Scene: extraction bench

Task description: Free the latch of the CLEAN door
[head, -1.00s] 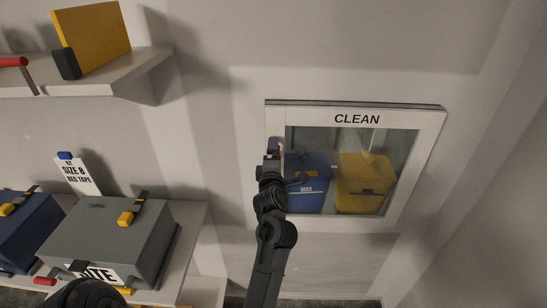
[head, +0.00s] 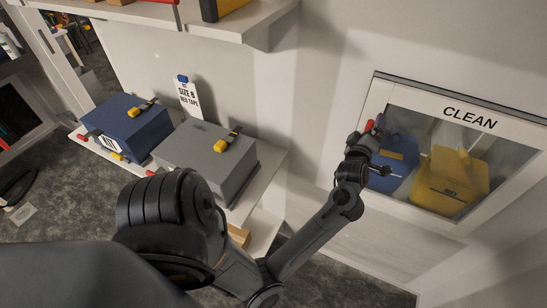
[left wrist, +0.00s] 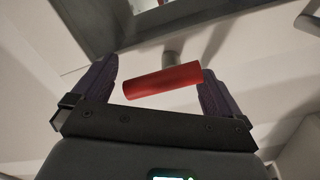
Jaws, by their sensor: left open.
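The CLEAN door (head: 470,117) is a white-framed glass door on the right wall in the head view, and it looks closed. My left gripper (head: 371,128) is at the left side of its frame and hides the latch area there. In the left wrist view, a red cylindrical handle (left wrist: 163,81) on a short grey stem lies across the gap of my left gripper (left wrist: 157,76). The two dark purple fingers are open, one near each end of the handle. I cannot tell whether they touch it. My right gripper is not in view.
Behind the glass stand a blue bin (head: 394,164) and a yellow bin (head: 452,180). On the shelf to the left are a blue case (head: 125,126) and a grey case (head: 203,160), with a size sign (head: 188,99) behind. Another shelf (head: 262,30) juts out above.

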